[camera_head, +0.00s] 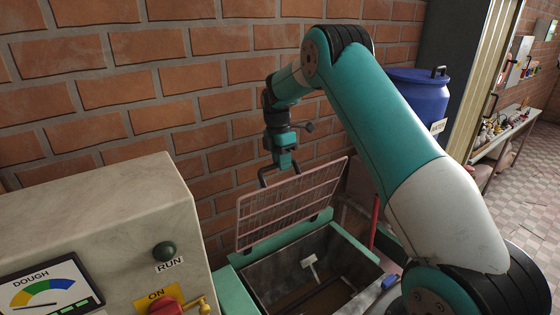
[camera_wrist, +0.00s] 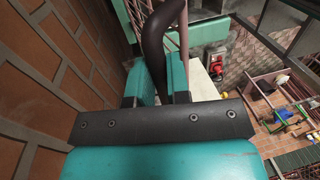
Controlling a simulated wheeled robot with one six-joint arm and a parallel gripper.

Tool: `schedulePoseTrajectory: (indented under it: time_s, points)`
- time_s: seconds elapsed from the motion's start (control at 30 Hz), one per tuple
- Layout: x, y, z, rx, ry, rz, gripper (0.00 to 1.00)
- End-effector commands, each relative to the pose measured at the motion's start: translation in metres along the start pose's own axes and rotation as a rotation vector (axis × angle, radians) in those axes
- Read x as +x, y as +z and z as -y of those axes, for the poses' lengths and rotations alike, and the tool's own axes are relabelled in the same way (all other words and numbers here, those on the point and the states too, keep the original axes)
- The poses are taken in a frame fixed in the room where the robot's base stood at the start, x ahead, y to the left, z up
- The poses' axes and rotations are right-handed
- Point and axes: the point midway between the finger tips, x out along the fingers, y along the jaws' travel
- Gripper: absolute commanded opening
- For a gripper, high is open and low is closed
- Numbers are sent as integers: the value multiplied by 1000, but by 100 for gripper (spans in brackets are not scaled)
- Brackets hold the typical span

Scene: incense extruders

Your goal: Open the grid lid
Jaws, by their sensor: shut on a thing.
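The grid lid (camera_head: 290,204) is a pale pinkish wire frame, standing steeply raised along the wall side of a teal-edged hopper (camera_head: 232,293). My gripper (camera_head: 282,166) is at the lid's upper edge, shut on its dark handle (camera_head: 264,180). In the wrist view, the dark curved handle (camera_wrist: 154,42) passes between the teal fingers of my gripper (camera_wrist: 160,82). Some lid bars show beyond it. The hopper's mouth is uncovered, and a shaft with a pale paddle (camera_head: 309,262) shows inside. The handle's exact contact with the fingers is partly hidden.
A brick wall (camera_head: 120,100) stands close behind the lid and gripper. A blue barrel (camera_head: 420,95) stands behind my arm.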

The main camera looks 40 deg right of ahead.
Motion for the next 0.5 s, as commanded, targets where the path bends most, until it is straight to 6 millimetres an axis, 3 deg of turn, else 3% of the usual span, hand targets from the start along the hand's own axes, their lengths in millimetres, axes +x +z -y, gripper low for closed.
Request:
schedulePoseTrajectory:
  time_s: [0.4,0.43,0.5]
  points:
    - [2,-6,-4,3,-4,6,0]
    - [2,-7,-4,2,-5,6,24]
    - [1,-8,-4,-1,-5,6,40]
